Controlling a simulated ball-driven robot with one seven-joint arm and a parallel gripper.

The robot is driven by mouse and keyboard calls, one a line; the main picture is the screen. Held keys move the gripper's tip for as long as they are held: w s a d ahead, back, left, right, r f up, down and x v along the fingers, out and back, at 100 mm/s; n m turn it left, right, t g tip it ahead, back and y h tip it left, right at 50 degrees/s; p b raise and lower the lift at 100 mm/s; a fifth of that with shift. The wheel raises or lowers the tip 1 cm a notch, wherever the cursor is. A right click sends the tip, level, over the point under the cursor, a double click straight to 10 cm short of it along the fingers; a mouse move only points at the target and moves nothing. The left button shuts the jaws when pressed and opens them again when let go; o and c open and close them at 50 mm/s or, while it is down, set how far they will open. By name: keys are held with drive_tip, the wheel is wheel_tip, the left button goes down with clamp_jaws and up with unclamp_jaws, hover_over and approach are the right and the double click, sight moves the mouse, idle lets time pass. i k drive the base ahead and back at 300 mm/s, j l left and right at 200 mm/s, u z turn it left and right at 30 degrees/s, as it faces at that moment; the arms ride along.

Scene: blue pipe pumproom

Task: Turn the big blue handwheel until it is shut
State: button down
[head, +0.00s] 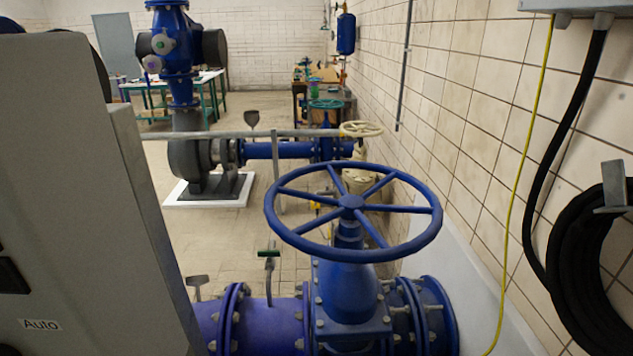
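The big blue handwheel (352,203) lies nearly level in the middle right of the head view, with several spokes running from a central hub to a round rim. It sits on top of a blue valve body (348,292), which is bolted into a thick blue pipe (268,324) along the bottom. Nothing touches the wheel. How far the valve is open cannot be told. My gripper is not in view.
A grey cabinet marked Auto (90,200) blocks the left side. A tiled wall (450,110) with a yellow cable (523,170) and a coiled black hose (585,270) closes the right. A smaller cream handwheel (361,129) and a metal rail (220,134) stand behind the wheel.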

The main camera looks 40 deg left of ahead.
sight(351, 207)
drive_tip(key=k+u, duration=0.1)
drive_tip(key=u, duration=1.2)
